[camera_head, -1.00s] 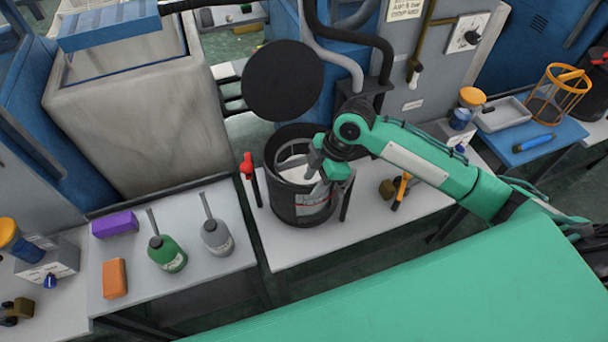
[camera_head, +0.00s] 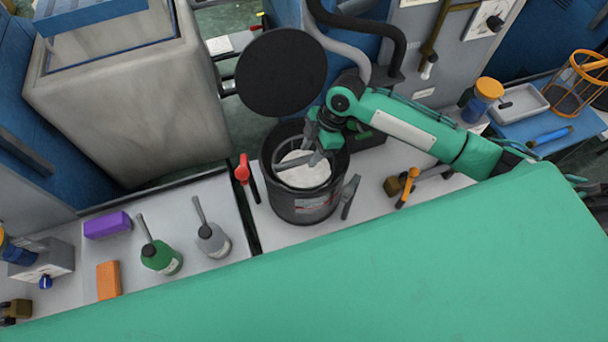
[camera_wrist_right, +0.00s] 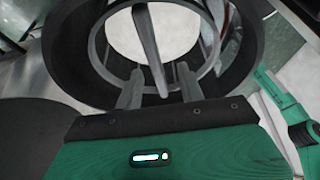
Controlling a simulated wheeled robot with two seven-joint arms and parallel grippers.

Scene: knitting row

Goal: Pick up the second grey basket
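A grey basket (camera_wrist_right: 207,45) sits inside a dark round drum (camera_head: 305,207). In the right wrist view its ring-like rim and a flat grey handle bar (camera_wrist_right: 147,38) show over a pale round bottom. My right gripper (camera_head: 315,157) is over the drum's opening at the basket. In the right wrist view the two fingers of this gripper (camera_wrist_right: 160,80) stand apart, with the near end of the handle bar between them. I cannot tell whether they touch it. The gripper hides part of the basket in the head view. My left gripper is not in view.
A round black lid (camera_head: 281,72) stands up behind the drum. A red-handled tool (camera_head: 243,170) is left of it, and an orange-handled tool (camera_head: 407,187) right. Green (camera_head: 160,257) and grey (camera_head: 212,240) oil cans stand further left. An orange wire basket (camera_head: 580,85) is at far right.

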